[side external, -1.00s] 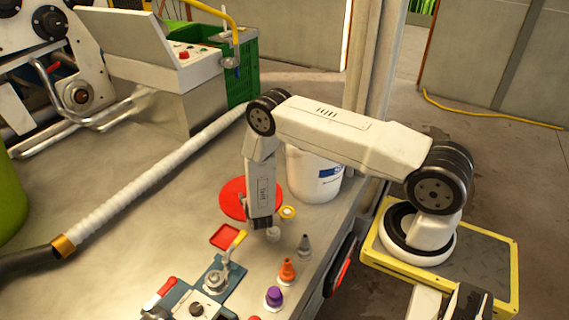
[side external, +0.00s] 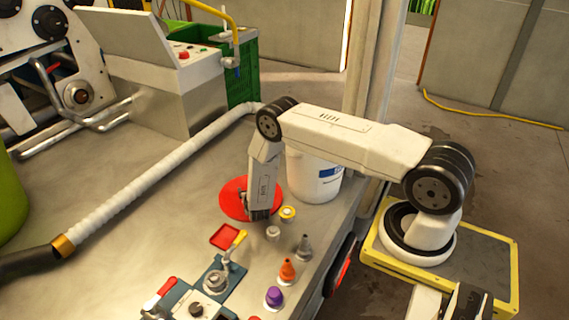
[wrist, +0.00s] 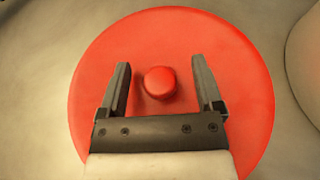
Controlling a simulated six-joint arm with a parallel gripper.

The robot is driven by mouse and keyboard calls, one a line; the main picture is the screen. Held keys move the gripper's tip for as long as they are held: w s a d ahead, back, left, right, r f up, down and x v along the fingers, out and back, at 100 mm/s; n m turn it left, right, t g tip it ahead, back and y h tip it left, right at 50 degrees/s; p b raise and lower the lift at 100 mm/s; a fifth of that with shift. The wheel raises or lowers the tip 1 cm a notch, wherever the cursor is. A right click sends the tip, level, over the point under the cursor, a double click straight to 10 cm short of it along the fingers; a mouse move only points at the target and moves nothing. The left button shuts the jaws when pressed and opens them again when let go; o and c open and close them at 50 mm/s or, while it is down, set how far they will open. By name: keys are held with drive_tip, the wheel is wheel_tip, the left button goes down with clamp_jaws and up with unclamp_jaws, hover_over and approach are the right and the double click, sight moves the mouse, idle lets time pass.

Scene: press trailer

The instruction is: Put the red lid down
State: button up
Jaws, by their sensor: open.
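The red lid (side external: 231,203) is a wide flat disc lying on the grey work surface, partly hidden behind my gripper (side external: 245,199) in the side view. In the wrist view the lid (wrist: 100,60) fills most of the picture, with a round red knob (wrist: 160,83) at its middle. My gripper (wrist: 160,66) is open over the lid. Its two fingers stand one on each side of the knob, with a gap on both sides. Whether the fingertips touch the lid cannot be told.
A white bucket (side external: 318,178) stands close to the right of the lid. A white hose (side external: 160,186) runs on the left.

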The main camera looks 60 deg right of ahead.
idle(0.3)
clamp_jaws()
drive_tip(key=shift+r, duration=0.2)
drive_tip(key=shift+r, duration=4.85)
